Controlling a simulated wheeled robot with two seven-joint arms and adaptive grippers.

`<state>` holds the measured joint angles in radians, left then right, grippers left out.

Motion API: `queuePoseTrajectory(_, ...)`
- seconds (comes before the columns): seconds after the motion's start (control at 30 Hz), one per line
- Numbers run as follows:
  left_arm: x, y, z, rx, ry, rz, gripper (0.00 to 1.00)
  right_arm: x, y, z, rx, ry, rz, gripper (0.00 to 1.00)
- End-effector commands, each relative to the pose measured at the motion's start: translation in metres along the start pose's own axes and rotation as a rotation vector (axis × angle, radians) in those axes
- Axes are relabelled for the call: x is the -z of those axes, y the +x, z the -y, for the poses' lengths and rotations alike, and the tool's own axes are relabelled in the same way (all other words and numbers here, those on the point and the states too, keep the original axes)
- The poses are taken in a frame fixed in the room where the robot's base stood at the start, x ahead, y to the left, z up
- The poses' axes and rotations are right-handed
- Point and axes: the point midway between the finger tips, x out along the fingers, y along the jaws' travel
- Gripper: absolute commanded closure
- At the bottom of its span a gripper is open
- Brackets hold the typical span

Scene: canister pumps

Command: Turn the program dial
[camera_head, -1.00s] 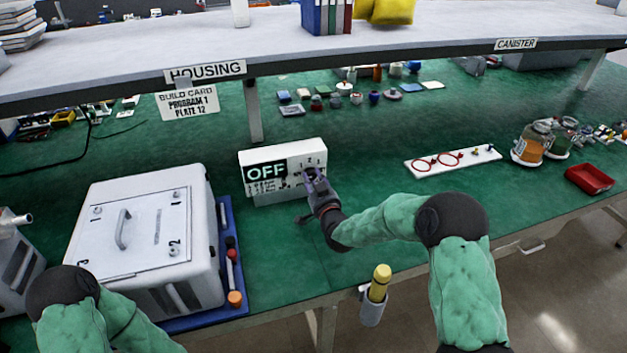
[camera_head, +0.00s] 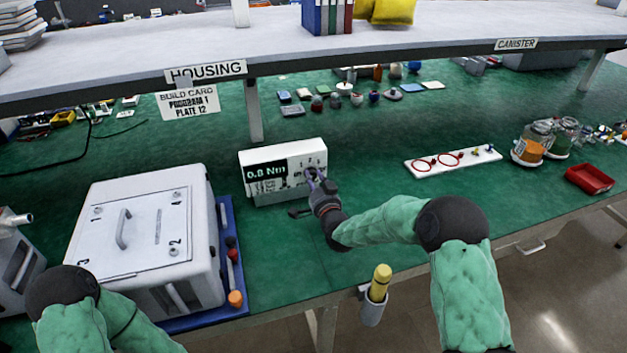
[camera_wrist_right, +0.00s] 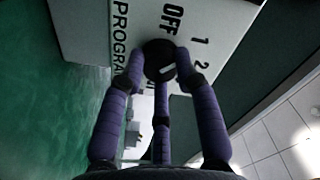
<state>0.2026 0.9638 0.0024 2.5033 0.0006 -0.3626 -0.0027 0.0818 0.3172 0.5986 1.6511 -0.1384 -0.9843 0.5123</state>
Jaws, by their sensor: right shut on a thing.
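The program dial (camera_wrist_right: 158,60) is a dark round knob with a white mark, on a white box (camera_head: 287,157). It sits among the printed labels OFF, 1, 2 and PROGRAM in the right wrist view. The box's display (camera_head: 266,171) reads 0.8 Nm. My right gripper (camera_head: 313,180) is at the right part of the box's front. In the right wrist view its purple fingers (camera_wrist_right: 160,75) are closed around the dial. I cannot tell surely which label the white mark points at. My left arm shows at lower left, but its gripper is out of view.
A build card (camera_head: 187,103) reading PROGRAM 1, PLATE 12 hangs from the shelf (camera_head: 400,50). A white housing (camera_head: 145,240) stands on a blue tray (camera_head: 232,290) at left. A white strip with red rings (camera_head: 455,161) lies at right.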

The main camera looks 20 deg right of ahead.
Motion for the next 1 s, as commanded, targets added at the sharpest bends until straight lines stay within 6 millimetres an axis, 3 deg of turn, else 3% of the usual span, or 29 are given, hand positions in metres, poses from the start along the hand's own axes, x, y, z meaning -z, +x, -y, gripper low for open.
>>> queuePoseTrajectory(0.03,0.000,0.000,0.000,0.000,0.000,0.000,0.60,0.012,0.003,0.004,0.009,-0.001,-0.024,1.00)
queuePoseTrajectory(0.23,0.000,0.000,0.000,0.000,0.000,0.000,0.60,0.013,0.003,0.004,0.009,-0.002,-0.026,1.00)
queuePoseTrajectory(0.27,0.000,0.000,0.000,0.000,0.000,0.000,0.60,0.013,0.003,0.004,0.009,-0.002,-0.025,0.59)
queuePoseTrajectory(0.3,0.000,0.000,0.000,0.000,0.000,0.000,0.60,0.013,0.003,0.004,0.009,-0.002,-0.025,0.48)
queuePoseTrajectory(0.33,0.000,0.000,0.000,0.000,0.000,0.000,0.60,0.012,0.003,0.004,0.008,-0.002,-0.024,0.45)
queuePoseTrajectory(0.77,0.000,0.000,0.000,0.000,0.000,0.000,0.60,0.005,-0.002,0.001,0.002,-0.002,-0.009,0.45)
queuePoseTrajectory(1.0,0.000,0.000,0.000,0.000,0.000,0.000,0.60,0.006,-0.033,0.001,0.002,-0.002,-0.011,0.45)
